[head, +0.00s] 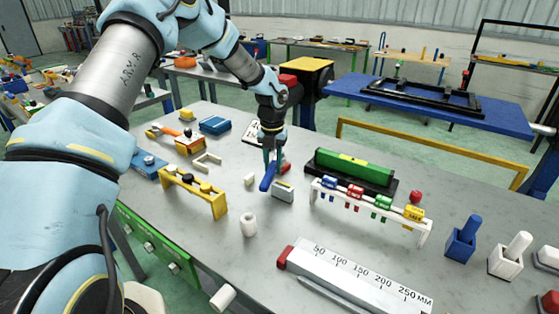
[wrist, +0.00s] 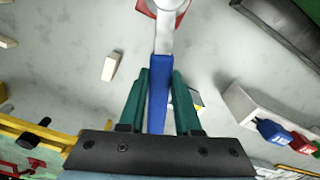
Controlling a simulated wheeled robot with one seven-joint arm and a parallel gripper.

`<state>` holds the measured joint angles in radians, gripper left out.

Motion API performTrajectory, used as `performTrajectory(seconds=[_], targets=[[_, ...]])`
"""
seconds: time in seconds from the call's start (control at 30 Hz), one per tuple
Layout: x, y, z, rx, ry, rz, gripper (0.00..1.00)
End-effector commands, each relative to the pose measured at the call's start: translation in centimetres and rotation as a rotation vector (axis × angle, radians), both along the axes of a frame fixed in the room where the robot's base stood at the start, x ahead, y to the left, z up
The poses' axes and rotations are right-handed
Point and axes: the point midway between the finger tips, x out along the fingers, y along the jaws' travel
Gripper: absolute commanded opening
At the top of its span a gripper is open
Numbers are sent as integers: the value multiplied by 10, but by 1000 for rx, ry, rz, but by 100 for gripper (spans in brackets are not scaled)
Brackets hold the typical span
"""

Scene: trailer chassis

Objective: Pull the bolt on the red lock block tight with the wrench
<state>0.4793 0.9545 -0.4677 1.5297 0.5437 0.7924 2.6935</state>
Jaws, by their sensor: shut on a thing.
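My gripper (head: 270,160) is over the middle of the table in the head view. In the wrist view its green fingers (wrist: 160,76) are shut on the blue handle of the wrench (wrist: 158,95). The blue handle end (head: 267,178) also shows below the fingers in the head view. The wrench's pale metal head points away from my gripper and overlaps the red lock block (wrist: 142,6) at the top edge of the wrist view. A bit of red shows beside the fingers in the head view (head: 286,168). The bolt is hidden, so I cannot tell whether the head sits on it.
A small grey block (head: 283,192) stands close to the handle. A yellow stand (head: 192,190) is left. A white cylinder (head: 248,224) stands in front.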

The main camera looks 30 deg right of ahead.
Motion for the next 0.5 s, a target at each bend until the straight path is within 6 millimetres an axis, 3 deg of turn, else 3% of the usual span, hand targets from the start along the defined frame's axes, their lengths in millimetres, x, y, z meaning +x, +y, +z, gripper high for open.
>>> performTrajectory(seconds=[0.5], targets=[[-2, -4, 1, -2, -1, 48, 0]])
